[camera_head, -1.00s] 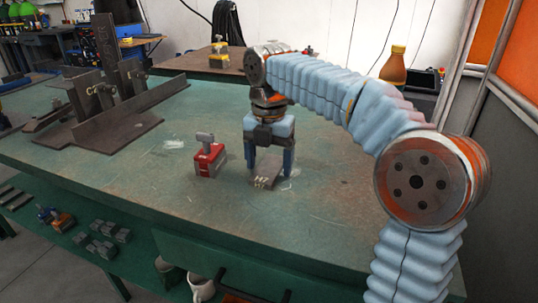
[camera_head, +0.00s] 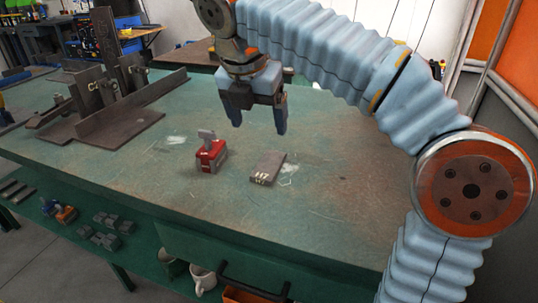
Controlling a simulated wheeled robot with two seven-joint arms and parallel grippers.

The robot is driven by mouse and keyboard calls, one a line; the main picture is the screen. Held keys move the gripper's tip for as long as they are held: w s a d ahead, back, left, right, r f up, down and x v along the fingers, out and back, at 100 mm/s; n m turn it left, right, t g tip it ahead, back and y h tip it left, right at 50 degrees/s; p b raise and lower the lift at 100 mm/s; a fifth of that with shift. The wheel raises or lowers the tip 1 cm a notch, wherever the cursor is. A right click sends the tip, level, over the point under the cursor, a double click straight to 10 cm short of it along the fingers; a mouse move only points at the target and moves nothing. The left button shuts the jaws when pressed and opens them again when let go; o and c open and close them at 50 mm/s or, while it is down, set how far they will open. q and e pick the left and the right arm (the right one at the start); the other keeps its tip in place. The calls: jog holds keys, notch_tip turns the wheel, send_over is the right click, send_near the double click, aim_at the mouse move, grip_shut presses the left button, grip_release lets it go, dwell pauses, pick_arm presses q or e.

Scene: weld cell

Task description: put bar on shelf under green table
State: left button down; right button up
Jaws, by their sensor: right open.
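A flat dark grey bar (camera_head: 268,167) with light markings on its front end lies on the green table (camera_head: 330,200), right of a small red block-like tool (camera_head: 211,155). My right gripper (camera_head: 259,125) hangs above and a little behind the bar, fingers pointing down. It is open and empty, clear of the bar. The shelf under the green table (camera_head: 75,222) shows at the lower left, with several metal pieces on it. My left gripper is not in view.
A steel fixture with upright plates (camera_head: 105,95) stands at the table's left back. On the shelf are dark bars (camera_head: 14,190), grey blocks (camera_head: 100,228) and an orange-and-blue tool (camera_head: 64,213).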

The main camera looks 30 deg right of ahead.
jog(key=b, duration=0.2)
send_near(269, 164)
notch_tip(269, 164, down, 3)
jog(key=shift+w+d+r+t+h, duration=0.1)
jog(key=shift+w+r+t+h, duration=0.1)
jog(key=shift+r+t+h, duration=0.1)
jog(key=b+x, duration=0.1)
jog(key=x, duration=0.4)
jog(key=shift+s+f, duration=0.1)
jog(key=shift+f, duration=0.25)
jog(key=shift+r, duration=0.1)
grip_shut()
